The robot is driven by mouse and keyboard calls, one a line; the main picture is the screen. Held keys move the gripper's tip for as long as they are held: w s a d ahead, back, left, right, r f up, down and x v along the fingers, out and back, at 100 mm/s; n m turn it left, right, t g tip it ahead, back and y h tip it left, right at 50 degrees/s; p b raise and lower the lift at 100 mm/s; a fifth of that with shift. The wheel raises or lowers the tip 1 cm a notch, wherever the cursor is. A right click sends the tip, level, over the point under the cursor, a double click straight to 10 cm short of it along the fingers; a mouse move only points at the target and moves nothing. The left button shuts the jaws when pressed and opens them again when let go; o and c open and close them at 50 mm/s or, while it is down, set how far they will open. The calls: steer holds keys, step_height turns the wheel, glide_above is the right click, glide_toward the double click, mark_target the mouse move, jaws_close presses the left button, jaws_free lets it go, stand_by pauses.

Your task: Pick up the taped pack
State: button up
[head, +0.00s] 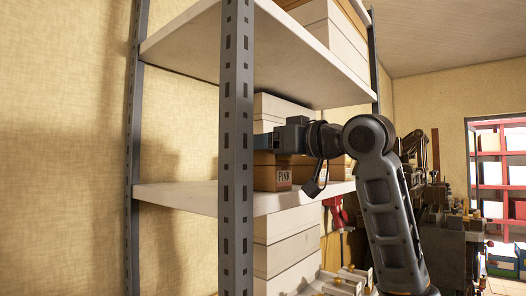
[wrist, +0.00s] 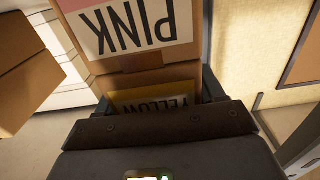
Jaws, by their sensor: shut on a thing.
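In the head view my gripper (head: 265,141) reaches in over the middle shelf at the upper of two stacked brown cardboard boxes. The lower box (head: 272,178) bears a PINK label and sits at the shelf's level; I cannot tell whether it touches the shelf. In the wrist view the YELLOW-labelled box (wrist: 152,103) lies between the fingers of my gripper (wrist: 144,88), which is shut on it. The PINK-labelled box (wrist: 140,70) is directly against it, beyond the fingers. The grey upright hides part of the boxes' left side in the head view.
A grey shelf upright (head: 236,150) stands in front of the boxes at left. The upper shelf (head: 185,45) is overhead. White boxes (head: 280,106) stand behind on the middle shelf (head: 180,196). Another brown box (wrist: 32,85) shows at left in the wrist view.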

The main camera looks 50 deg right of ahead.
steer(key=shift+r, duration=0.1)
steer(key=shift+r, duration=0.4)
step_height(320, 180, up, 4)
steer(key=shift+f+b, duration=0.25)
steer(key=shift+b, duration=0.15)
steer(key=s+d+r+b, duration=0.1)
steer(key=s+d+r, duration=0.5)
steer(key=s+d, duration=0.2)
steer(key=shift+d+r+b, duration=0.15)
steer(key=shift+r+b, duration=0.15)
steer(key=shift+s, duration=0.15)
